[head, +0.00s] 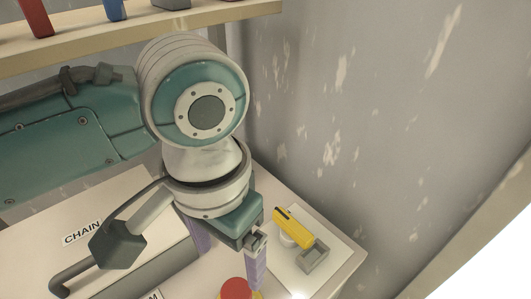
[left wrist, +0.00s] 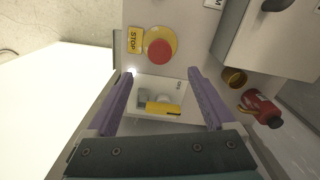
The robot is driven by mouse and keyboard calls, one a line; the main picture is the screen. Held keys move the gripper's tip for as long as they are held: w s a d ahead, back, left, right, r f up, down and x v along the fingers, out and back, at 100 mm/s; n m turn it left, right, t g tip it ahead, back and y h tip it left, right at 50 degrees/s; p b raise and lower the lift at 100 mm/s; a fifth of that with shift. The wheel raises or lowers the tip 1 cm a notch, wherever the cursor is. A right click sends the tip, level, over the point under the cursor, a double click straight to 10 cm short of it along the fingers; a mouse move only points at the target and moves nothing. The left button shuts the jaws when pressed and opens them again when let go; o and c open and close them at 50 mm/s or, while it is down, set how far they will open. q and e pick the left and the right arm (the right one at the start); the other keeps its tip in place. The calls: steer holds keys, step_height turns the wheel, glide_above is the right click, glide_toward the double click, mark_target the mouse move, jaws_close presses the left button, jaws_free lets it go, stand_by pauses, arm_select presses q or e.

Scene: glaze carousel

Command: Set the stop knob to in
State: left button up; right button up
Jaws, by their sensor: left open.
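The stop knob is a red round button (head: 236,288) at the bottom edge of the head view, partly cut off. In the left wrist view the red knob (left wrist: 160,51) sits on a yellow round base beside a yellow STOP label (left wrist: 135,40). I cannot tell whether it is in or out. My left gripper (head: 232,268) is open with its two purple fingers apart and nothing between them. In the left wrist view the knob lies beyond the fingertips (left wrist: 160,74), apart from them. My right gripper is not in view.
A yellow lever (head: 301,226) and a grey block (head: 313,257) stand on a white plate right of the gripper. A box labelled CHAIN (head: 82,232) is at left. A red bottle (left wrist: 260,108) and a brass cup (left wrist: 233,77) stand nearby. A scuffed wall rises behind.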

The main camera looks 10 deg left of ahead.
mark_target(235, 292)
arm_select(q)
step_height(235, 292, down, 9)
steer(key=shift+s+f+b, duration=0.1)
steer(key=shift+s+b, duration=0.05)
steer(key=shift+b, duration=1.1)
steer(key=shift+f, duration=0.5)
jaws_close()
